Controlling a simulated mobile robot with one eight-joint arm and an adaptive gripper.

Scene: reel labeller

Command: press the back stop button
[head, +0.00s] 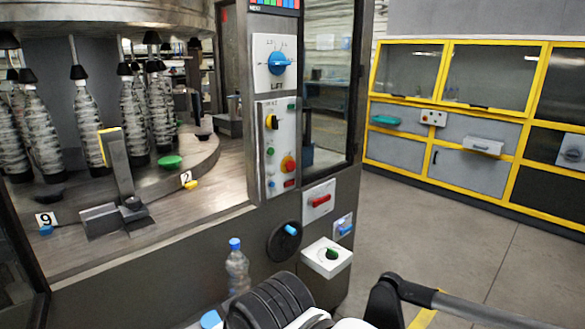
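Several stop-like controls show in the head view, none with a legible label, so I cannot tell which is the back stop button. A small white box with red and dark buttons (433,118) is on the yellow-framed machine at the back right. A red control on a white plate (319,201) sits lower on that machine, apart from the panel. My gripper is not visible. Dark and grey parts at the bottom edge seem to be my arm.
A blue rotary switch (279,63) is above the panel. A white box with a green knob (328,257) and a black disc with a blue handle (284,241) are at the lower front. A bottle (237,266) stands left of them. The grey floor (450,235) at right is mostly clear.

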